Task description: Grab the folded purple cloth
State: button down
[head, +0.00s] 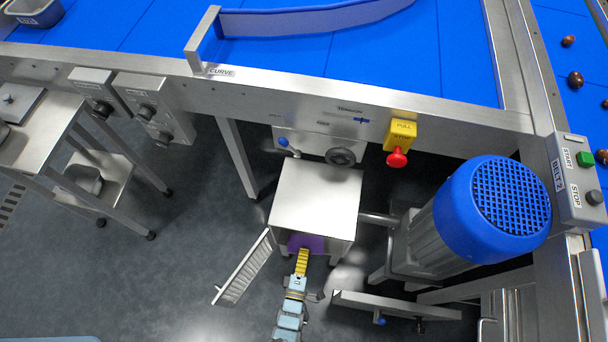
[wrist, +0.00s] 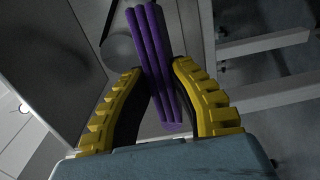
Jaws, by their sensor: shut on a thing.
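The folded purple cloth (wrist: 151,65) shows in the wrist view as a stack of long layers seen edge-on, standing between the two yellow ribbed fingers. My gripper (wrist: 160,85) is shut on it, with a finger on each side. In the head view the purple cloth (head: 306,242) shows as a small patch at the front edge of a steel box-like stand. My gripper (head: 301,262) reaches it from below in that view, and its yellow fingers hide part of the cloth. I cannot tell whether the cloth still touches the stand.
The steel stand (head: 315,195) has a bare top. An open slatted panel (head: 243,268) is left of my gripper. A blue-capped motor (head: 495,210) and a low metal beam (head: 395,306) are to the right. The blue conveyor (head: 270,60) runs above. Floor at lower left is free.

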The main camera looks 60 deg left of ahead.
jog(key=s+d+r+p, duration=0.3)
jog(key=s+d+r, duration=0.1)
jog(key=s+d, duration=0.5)
jog(key=shift+s+d+r, duration=0.3)
jog(key=shift+d+r, duration=0.1)
jog(key=shift+d, duration=0.2)
